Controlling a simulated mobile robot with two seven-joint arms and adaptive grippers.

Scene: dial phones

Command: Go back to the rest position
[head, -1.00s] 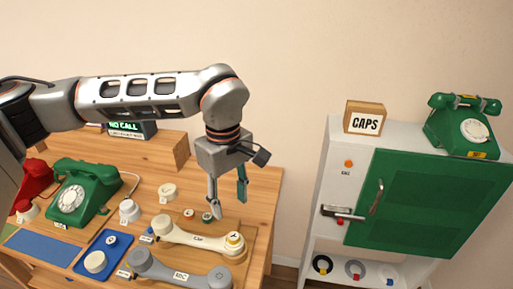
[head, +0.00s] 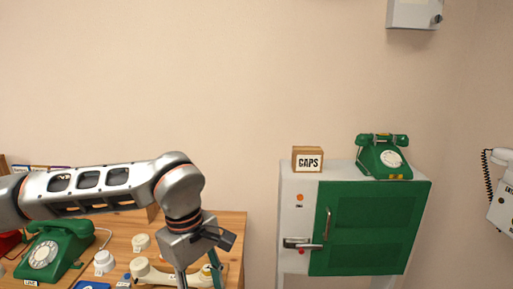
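My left gripper (head: 198,276) hangs over the right part of the wooden desk, pointing down, with its arm coming in from the left. Its fingers look apart, with a gap between them, but the tips are cut off by the bottom edge. A cream handset (head: 160,275) lies on the desk behind and beside the fingers. I see nothing held between them in the visible part. My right gripper is not in view.
A green dial phone (head: 44,253) stands on the desk (head: 228,222) at the left. A grey cabinet with a green door (head: 370,228) stands at the right, carrying a CAPS block (head: 308,160) and another green phone (head: 384,158). A wall phone (head: 503,205) is at the far right.

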